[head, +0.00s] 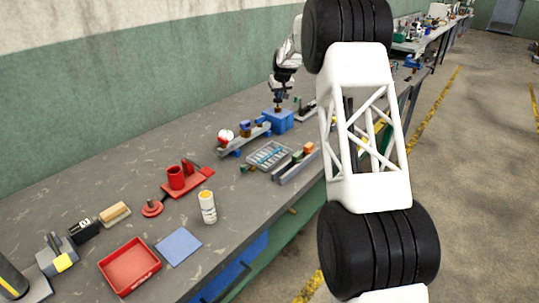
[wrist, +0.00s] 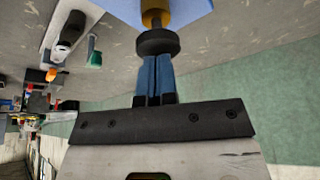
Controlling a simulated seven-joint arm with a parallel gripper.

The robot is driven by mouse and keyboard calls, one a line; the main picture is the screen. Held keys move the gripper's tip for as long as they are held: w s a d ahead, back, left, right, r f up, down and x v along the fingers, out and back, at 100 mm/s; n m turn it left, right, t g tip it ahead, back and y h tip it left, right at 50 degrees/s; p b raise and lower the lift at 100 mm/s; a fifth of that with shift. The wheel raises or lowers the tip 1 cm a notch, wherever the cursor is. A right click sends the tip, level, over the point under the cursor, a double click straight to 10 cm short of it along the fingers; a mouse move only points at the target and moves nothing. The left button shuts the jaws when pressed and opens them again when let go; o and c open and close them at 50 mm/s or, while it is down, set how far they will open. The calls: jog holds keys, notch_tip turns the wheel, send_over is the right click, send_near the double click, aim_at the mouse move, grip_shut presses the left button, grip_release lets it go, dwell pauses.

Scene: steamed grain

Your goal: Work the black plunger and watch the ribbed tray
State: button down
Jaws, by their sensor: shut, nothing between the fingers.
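The black plunger (wrist: 157,41) is a round black cap on a brass-coloured stem (wrist: 155,14), standing on a blue box (head: 278,121). Part of the stem shows between cap and box in the wrist view. My gripper (wrist: 154,58) is shut and empty, its blue fingers pointing at the cap; the tips meet its face or are very close, and I cannot tell which. In the head view my gripper (head: 278,104) is right above the blue box. A grey ribbed tray (head: 268,155) lies in front of the box, with something teal in or on it.
A rail-like fixture (head: 244,138) with a red-and-white ball stands left of the box. A red tray (head: 129,267), blue pad (head: 179,247) and white-yellow bottle (head: 207,207) lie nearer.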

jog(key=shift+f, duration=0.5)
jog(key=shift+r, duration=0.1)
jog(key=shift+r, duration=3.7)
jog(key=shift+r, duration=0.1)
